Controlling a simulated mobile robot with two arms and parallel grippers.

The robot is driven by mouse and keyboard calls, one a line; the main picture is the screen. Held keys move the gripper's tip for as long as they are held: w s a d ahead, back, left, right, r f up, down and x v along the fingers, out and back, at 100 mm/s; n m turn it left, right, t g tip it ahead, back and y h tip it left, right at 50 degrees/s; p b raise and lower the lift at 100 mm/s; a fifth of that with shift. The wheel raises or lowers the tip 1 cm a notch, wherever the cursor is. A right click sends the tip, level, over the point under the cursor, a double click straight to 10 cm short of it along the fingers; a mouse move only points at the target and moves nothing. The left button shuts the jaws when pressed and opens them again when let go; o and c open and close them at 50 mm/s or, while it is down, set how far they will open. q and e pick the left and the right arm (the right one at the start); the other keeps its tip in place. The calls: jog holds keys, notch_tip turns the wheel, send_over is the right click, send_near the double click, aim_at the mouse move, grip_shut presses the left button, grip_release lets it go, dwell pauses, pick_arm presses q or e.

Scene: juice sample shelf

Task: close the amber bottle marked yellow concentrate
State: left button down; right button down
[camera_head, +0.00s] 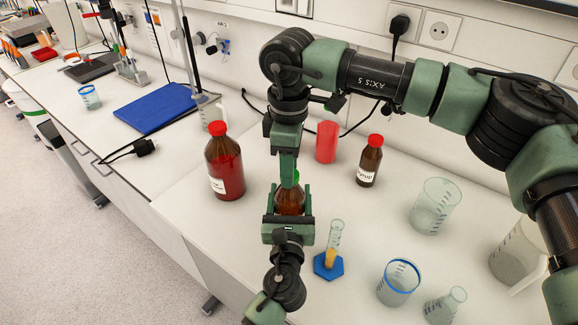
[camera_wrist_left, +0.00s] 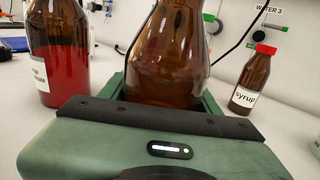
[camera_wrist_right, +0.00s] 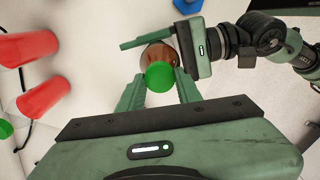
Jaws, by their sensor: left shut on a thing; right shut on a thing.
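The amber bottle (camera_head: 290,201) stands upright at the front of the bench; its label is not readable here. My left gripper (camera_head: 288,222) is shut around its body, and the brown glass fills the middle of the left wrist view (camera_wrist_left: 168,55). A green cap (camera_wrist_right: 160,76) is between the fingertips of my right gripper (camera_wrist_right: 161,84), which is shut on it from above. The cap (camera_head: 290,179) is at the bottle's mouth, over the amber glass (camera_wrist_right: 155,52). I cannot tell whether it is seated or threaded.
A large red-capped bottle (camera_head: 226,170) with red liquid stands left. A red cylinder (camera_head: 327,142) and a syrup bottle (camera_head: 369,162) stand behind. A graduated cylinder (camera_head: 332,245) on a blue base and beakers (camera_head: 434,206) (camera_head: 398,283) stand right. A blue mat (camera_head: 156,108) lies farther left.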

jog(key=shift+w, duration=0.1)
jog(key=c, duration=1)
grip_release()
jog(key=shift+o, duration=0.2)
jog(key=shift+r, duration=0.1)
jog(key=shift+r, duration=2.2)
